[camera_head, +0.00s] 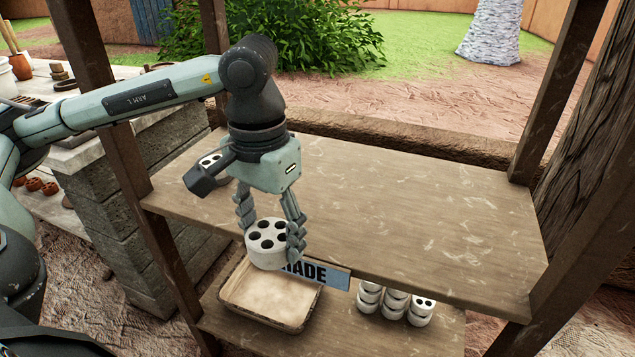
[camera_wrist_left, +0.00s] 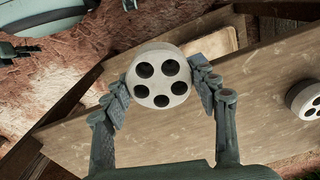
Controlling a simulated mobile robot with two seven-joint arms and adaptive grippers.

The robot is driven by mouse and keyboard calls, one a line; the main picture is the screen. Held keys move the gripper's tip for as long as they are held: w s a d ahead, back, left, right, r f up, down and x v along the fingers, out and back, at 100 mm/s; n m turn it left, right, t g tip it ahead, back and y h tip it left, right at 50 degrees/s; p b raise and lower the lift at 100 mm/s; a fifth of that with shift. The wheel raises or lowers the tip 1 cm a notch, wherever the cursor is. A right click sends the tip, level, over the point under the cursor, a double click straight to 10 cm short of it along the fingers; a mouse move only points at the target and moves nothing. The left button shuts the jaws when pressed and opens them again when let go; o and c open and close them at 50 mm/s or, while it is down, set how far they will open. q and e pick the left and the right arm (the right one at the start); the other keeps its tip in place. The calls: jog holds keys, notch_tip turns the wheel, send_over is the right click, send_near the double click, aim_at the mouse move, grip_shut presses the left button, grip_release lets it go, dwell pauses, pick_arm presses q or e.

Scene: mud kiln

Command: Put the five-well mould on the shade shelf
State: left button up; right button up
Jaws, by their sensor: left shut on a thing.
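The five-well mould (camera_head: 267,242) is a white round block with several dark holes in its top. My left gripper (camera_head: 270,232) is shut on it, one finger on each side. In the head view the mould is at the front edge of the upper shelf board, in front of the sign; I cannot tell its height over the board. In the left wrist view the mould (camera_wrist_left: 161,78) sits between the two fingertips (camera_wrist_left: 162,82). The shade shelf (camera_head: 400,215) is a wooden rack whose blue sign (camera_head: 325,274) reads "ADE", partly hidden. My right gripper is not in view.
Another white mould with holes (camera_head: 210,161) stands at the upper board's left end, behind my arm. The lower board holds a tan tray (camera_head: 270,297) and stacked white moulds (camera_head: 395,302). Wooden posts (camera_head: 555,90) flank the shelf. The upper board's middle and right are clear.

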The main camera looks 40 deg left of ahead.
pick_arm(q)
jog(key=p, duration=0.3)
send_over(311, 212)
jog(key=s, duration=0.1)
jog(key=shift+d, duration=0.1)
jog(key=shift+w, duration=0.4)
jog(key=shift+w+f, duration=0.1)
jog(key=shift+w, duration=0.05)
jog(key=shift+a+f, duration=0.2)
jog(key=shift+f, duration=1.55)
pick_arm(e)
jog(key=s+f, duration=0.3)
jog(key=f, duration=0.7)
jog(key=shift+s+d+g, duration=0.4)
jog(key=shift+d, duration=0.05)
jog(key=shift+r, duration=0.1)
pick_arm(q)
jog(key=shift+f, duration=0.15)
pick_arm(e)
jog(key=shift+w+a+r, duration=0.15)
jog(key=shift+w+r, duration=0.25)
pick_arm(q)
jog(key=o, duration=1.3)
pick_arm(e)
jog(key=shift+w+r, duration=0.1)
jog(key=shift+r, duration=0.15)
